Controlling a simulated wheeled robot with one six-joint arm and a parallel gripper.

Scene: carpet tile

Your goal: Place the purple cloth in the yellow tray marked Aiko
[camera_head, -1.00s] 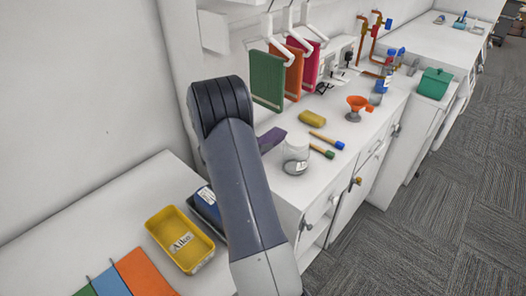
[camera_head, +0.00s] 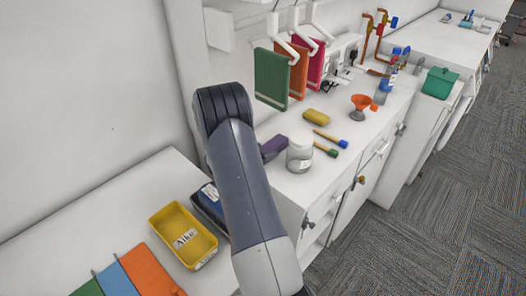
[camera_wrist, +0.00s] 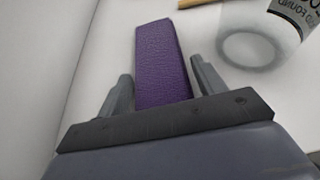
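The purple cloth (camera_head: 274,146) lies on the white counter, partly hidden behind my arm in the head view. In the wrist view the purple cloth (camera_wrist: 162,62) is a long flat strip that runs between the two fingers of my gripper (camera_wrist: 161,70). The fingers stand apart, one on each side of it, with narrow gaps, so the gripper looks open. The gripper is hidden behind my arm in the head view.
A dark blue tray (camera_head: 209,207) stands right beside the yellow one. A yellow sponge-like block (camera_head: 317,116), brushes (camera_head: 330,138) and an orange funnel (camera_head: 361,104) lie farther along. Green, orange and pink cloths (camera_head: 272,80) hang behind.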

